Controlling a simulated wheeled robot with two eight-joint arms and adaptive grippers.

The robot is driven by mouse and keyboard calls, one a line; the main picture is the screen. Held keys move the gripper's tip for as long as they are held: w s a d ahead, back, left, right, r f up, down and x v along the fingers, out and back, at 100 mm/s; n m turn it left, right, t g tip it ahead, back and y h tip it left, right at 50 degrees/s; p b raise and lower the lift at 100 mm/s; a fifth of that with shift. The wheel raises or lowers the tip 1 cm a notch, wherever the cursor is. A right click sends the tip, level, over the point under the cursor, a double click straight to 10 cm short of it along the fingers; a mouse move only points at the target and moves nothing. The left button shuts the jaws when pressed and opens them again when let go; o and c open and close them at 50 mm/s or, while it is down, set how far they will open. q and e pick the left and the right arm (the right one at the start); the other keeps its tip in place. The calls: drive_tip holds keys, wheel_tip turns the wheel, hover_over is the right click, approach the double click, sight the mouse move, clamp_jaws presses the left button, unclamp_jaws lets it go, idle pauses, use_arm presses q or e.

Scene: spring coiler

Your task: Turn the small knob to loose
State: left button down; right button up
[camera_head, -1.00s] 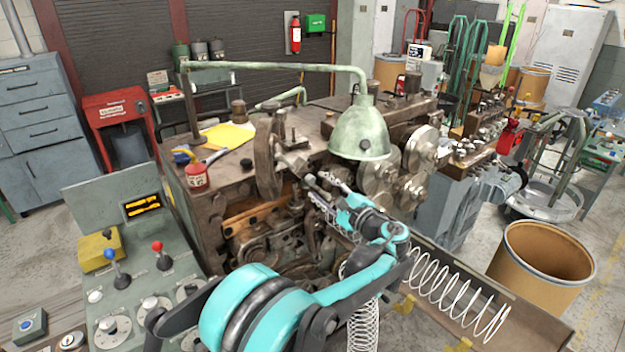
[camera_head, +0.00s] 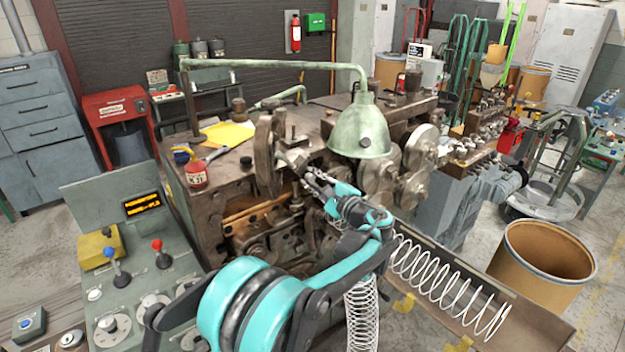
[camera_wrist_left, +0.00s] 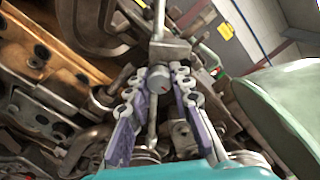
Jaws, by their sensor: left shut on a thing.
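In the wrist view the small knob (camera_wrist_left: 159,79) is a grey round cap with a short red mark on its face. It sits at the front of the coiling machine (camera_head: 222,188). My left gripper (camera_wrist_left: 158,75) has its two purple-and-grey fingers on either side of the knob and is shut on it. In the head view my left gripper (camera_head: 312,182) reaches in under the lamp, and the knob is too small and covered to make out there. My right gripper is in neither view.
A green lamp shade (camera_head: 360,130) hangs close above and to the right of my left gripper. A trough with a coiled spring (camera_head: 450,288) runs to the lower right. A control panel (camera_head: 130,290) with levers and dials stands at left. A brown drum (camera_head: 545,265) stands at right.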

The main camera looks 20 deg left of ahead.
use_arm(q)
drive_tip(key=shift+n, duration=0.4)
drive_tip(key=n, duration=0.3)
drive_tip(key=shift+n, duration=0.3)
drive_tip(key=n, duration=0.4)
drive_tip(key=shift+n, duration=0.3)
drive_tip(key=n, duration=0.4)
drive_tip(key=shift+r+n, duration=0.1)
drive_tip(key=shift+n, duration=2.4)
drive_tip(key=c, duration=1.3)
unclamp_jaws()
